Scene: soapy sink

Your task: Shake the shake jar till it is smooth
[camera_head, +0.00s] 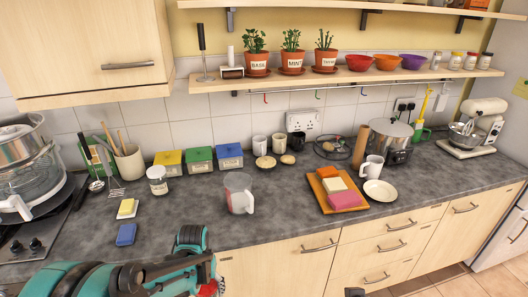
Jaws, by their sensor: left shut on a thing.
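My left arm comes in from the lower left, teal and dark. Its gripper (212,286) is at the bottom edge of the view, in front of the counter, and is cut off by the frame. It is shut on a red thing (208,290), of which only a small part shows. I cannot tell whether this is the shake jar. A labelled glass jar (158,181) stands upright on the counter, back left, apart from the gripper.
On the grey counter (270,225) stand a clear measuring jug (238,193), an orange board (338,200) with coloured blocks, a white plate (379,193) and a white mug (371,168). A blue sponge (126,234) lies at the front left. The counter right of the jug is partly clear.

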